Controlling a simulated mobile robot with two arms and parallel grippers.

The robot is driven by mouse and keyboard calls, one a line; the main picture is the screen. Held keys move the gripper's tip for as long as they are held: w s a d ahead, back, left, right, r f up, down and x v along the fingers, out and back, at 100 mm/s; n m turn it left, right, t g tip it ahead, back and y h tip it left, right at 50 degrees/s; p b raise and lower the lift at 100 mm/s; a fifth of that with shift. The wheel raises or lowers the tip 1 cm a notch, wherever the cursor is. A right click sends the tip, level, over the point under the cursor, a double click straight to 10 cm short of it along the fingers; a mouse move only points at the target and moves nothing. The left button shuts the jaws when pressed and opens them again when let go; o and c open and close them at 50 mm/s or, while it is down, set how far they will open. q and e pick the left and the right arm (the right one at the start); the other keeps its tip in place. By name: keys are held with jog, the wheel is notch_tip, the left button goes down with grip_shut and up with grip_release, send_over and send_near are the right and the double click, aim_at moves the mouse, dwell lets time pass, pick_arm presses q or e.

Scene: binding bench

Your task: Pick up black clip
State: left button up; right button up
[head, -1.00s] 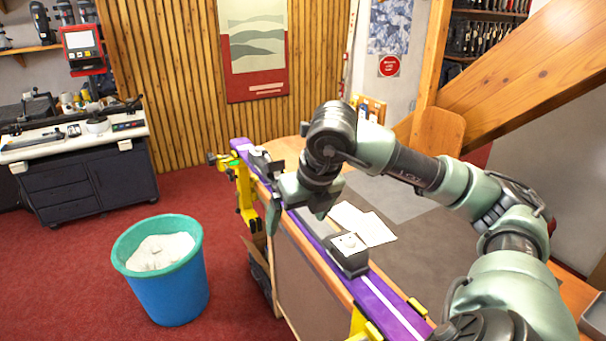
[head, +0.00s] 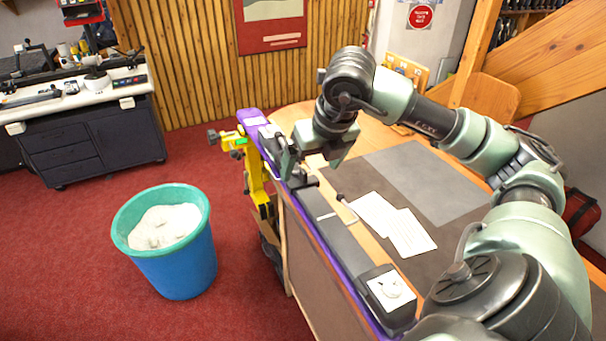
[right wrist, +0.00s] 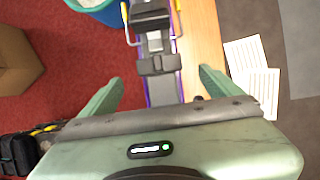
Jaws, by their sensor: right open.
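A black clip (right wrist: 158,64) lies on the long narrow strip along the purple bench edge. In the right wrist view it is ahead of and between the finger lines of my right gripper (right wrist: 160,80). The fingers are spread apart with nothing held between them. In the head view my right gripper (head: 310,158) points down over the far part of the purple edge (head: 252,118). A dark part (head: 301,181) shows just below it; I cannot tell whether this is the same clip. My left gripper is not in view.
A black block with a white top (head: 391,291) sits nearer on the edge. Papers (head: 392,222) lie on the bench to the right. A yellow clamp (head: 255,172) is at the far left side. A blue bin (head: 178,263) stands on the red floor.

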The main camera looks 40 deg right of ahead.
aim_at(306, 174)
jog(key=shift+w+a+f, duration=0.1)
jog(key=shift+a+f, duration=0.05)
jog(key=shift+f, duration=0.3)
jog(key=shift+w+a+f, duration=0.1)
jog(key=shift+f, duration=0.35)
jog(key=shift+x, duration=0.9)
jog(key=shift+w+d+f+b, duration=0.25)
jog(key=shift+w+f, duration=0.15)
jog(key=shift+f, duration=0.1)
jog(key=shift+w+d+f+b, duration=0.2)
jog(key=shift+w+d+f, duration=0.05)
jog(key=shift+w+f, duration=0.25)
jog(key=shift+s+a, duration=0.1)
jog(key=c, duration=1.3)
jog(key=shift+c, duration=0.8)
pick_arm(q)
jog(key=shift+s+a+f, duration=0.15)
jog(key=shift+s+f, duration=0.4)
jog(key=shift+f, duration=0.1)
pick_arm(e)
jog(key=shift+r, duration=0.15)
